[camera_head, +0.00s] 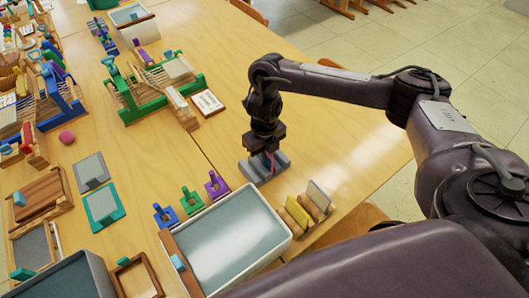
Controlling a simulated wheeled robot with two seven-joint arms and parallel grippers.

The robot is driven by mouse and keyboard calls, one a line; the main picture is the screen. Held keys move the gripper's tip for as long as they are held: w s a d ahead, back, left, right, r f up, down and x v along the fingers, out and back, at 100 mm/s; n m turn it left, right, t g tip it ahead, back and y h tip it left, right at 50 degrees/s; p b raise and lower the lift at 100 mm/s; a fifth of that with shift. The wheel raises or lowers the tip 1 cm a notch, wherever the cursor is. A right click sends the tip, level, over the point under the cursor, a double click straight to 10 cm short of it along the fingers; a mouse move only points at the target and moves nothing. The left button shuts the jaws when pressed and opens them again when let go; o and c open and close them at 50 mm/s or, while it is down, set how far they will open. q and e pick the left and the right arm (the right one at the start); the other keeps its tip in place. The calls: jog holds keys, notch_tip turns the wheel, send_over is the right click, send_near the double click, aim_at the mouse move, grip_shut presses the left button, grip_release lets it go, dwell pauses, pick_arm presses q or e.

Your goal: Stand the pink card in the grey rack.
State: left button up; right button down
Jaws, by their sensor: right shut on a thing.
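The grey rack (250,172) stands on the wooden table, directly below my right gripper (268,150). My right arm reaches in from the right and the gripper points down, shut on the pink card (272,161). The card shows only as a thin pink, upright sliver at the fingertips, within the outline of the rack. The gripper and the steep view hide most of it, and I cannot tell whether it touches the rack's floor. My left gripper is not in view.
Wooden blocks holding a yellow card (297,212) and a grey card (319,195) stand in front of the rack. A large grey-topped tray (232,240) and several small coloured clamps (191,199) are to the left. The table right of the rack is clear.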

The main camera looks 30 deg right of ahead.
jog(key=c, duration=1.5)
grip_release()
notch_tip(320, 180, up, 8)
jog(key=p, duration=0.2)
jog(key=shift+f+p, duration=0.1)
jog(key=shift+p, duration=0.2)
